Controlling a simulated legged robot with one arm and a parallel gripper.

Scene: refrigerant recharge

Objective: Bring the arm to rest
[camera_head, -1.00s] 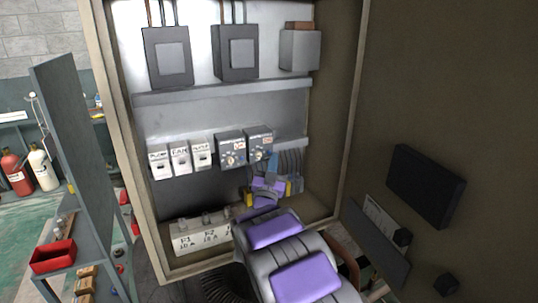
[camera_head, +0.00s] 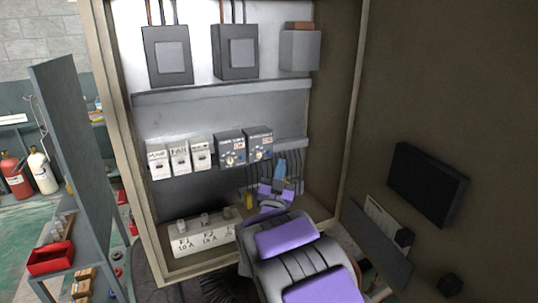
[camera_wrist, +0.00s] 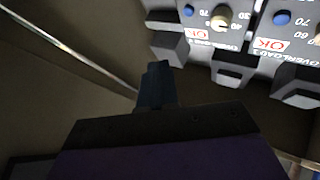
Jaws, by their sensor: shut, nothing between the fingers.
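My gripper (camera_head: 280,172) is at the lower right inside the open electrical cabinet (camera_head: 160,240), just below the two overload units (camera_head: 243,147). My purple and grey arm reaches up to it from the bottom of the head view. In the wrist view my gripper (camera_wrist: 156,75) points up with its dark fingers together and nothing between them. The overload units (camera_wrist: 235,25) show upside down above and to the right of the fingertips, with dials and red OK labels. I cannot tell whether the fingers touch anything.
Several labelled breakers (camera_head: 180,158) sit left of the overload units. A fuse block (camera_head: 205,236) stands on the cabinet floor, left of my arm. The cabinet's right wall and the open door (camera_head: 435,110) are close on the right. A shelf stand with a red bin (camera_head: 50,260) is at the left.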

